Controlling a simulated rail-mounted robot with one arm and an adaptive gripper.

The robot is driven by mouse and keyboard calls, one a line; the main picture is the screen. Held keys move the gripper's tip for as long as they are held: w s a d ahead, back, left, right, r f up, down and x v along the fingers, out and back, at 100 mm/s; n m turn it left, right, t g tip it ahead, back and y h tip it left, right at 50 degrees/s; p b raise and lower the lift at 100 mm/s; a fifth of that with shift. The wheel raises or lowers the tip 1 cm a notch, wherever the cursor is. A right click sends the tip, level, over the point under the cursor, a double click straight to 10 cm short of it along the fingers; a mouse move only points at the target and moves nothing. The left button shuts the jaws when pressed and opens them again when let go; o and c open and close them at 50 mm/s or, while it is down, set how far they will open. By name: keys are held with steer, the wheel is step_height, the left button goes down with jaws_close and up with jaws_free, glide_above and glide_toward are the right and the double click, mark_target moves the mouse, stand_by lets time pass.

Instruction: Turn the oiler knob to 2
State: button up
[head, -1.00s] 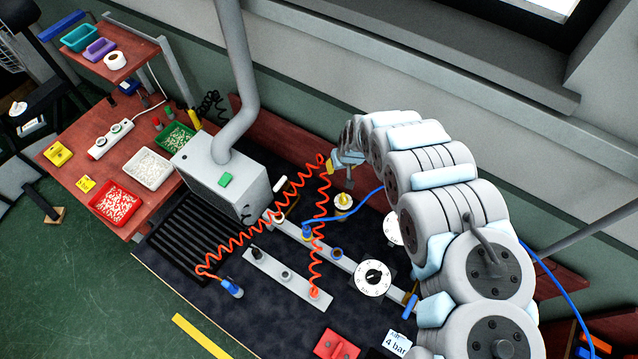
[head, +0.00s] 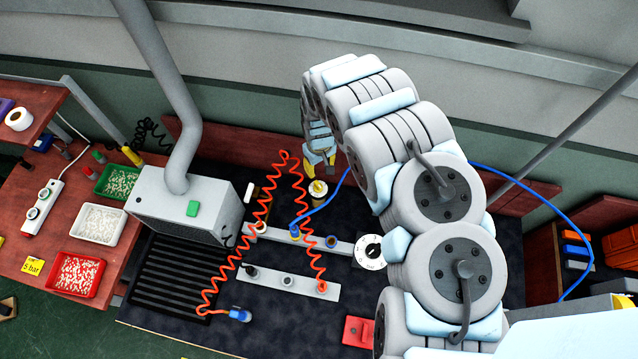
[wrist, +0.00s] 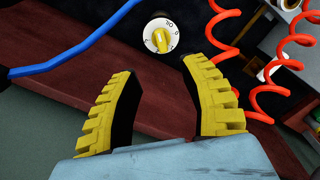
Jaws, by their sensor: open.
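The oiler knob (head: 317,188) is a small yellow knob on a round white dial, on the dark bench mat in the head view. In the wrist view the yellow knob (wrist: 161,40) sits upper middle, its bar running nearly up and down on the picture. Its printed marks are too small to read surely. My gripper (head: 319,162) is just behind and above the knob in the head view, with yellow fingers. In the wrist view my gripper (wrist: 160,68) is open and empty, its fingertips apart and short of the dial.
A coiled red hose (head: 240,265) loops left of the knob, and a blue hose (head: 333,208) runs beside it. A white dial with a black knob (head: 370,251) is at right, partly behind my arm. A grey box with a duct (head: 187,205) stands left.

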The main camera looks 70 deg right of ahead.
steer(key=b, duration=0.2)
glide_above(319, 186)
step_height(319, 186, down, 5)
steer(key=shift+r, duration=0.1)
steer(key=shift+f+p, duration=0.55)
steer(key=shift+f, duration=1.25)
steer(key=shift+d+f, duration=0.1)
steer(key=shift+f, duration=2.1)
jaws_close()
